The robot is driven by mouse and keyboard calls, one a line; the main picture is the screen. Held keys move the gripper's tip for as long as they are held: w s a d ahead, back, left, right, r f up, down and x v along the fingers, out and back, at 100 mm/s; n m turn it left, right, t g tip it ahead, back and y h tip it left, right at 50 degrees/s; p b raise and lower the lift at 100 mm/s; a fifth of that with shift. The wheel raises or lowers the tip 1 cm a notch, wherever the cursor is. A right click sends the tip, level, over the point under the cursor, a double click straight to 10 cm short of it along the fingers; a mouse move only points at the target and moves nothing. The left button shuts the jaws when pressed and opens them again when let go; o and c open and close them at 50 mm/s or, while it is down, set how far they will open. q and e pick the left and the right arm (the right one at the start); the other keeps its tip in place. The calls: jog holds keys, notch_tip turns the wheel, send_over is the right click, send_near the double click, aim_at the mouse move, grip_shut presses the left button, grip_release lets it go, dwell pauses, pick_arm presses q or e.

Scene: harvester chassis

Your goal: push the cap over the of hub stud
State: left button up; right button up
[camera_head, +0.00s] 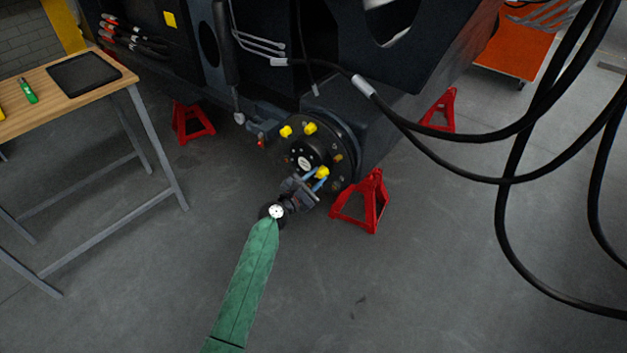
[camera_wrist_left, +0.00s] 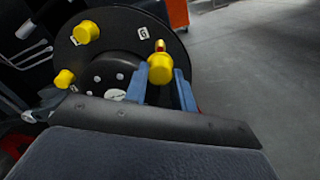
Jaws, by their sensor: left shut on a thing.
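The round black wheel hub (camera_head: 305,156) is on the side of the chassis and also fills the upper middle of the left wrist view (camera_wrist_left: 112,47). My left gripper (camera_head: 316,178) is at the hub's lower right, its blue fingers shut on a yellow cap (camera_wrist_left: 161,68). The cap also shows in the head view (camera_head: 323,171). A brass-coloured stud (camera_wrist_left: 160,45) shows just beyond the held cap; I cannot tell whether the cap touches it. Two more yellow caps sit on the hub at the upper left (camera_head: 286,131) and top (camera_head: 310,128). My right gripper is not in view.
Red stands (camera_head: 368,203) are at the chassis, one close to the right of my left gripper. Black hoses (camera_head: 430,140) hang across the right side. A wooden-topped table (camera_head: 45,95) with a black tray (camera_head: 84,75) stands at left. The floor in front is clear.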

aim_at(325, 169)
pick_arm(q)
jog(key=shift+x, duration=2.5)
jog(key=shift+x, duration=1.7)
jog(key=o, duration=0.8)
jog(key=shift+o, duration=0.2)
jog(key=shift+p+v, duration=0.55)
jog(key=shift+v, duration=1.85)
jog(key=shift+s, duration=0.1)
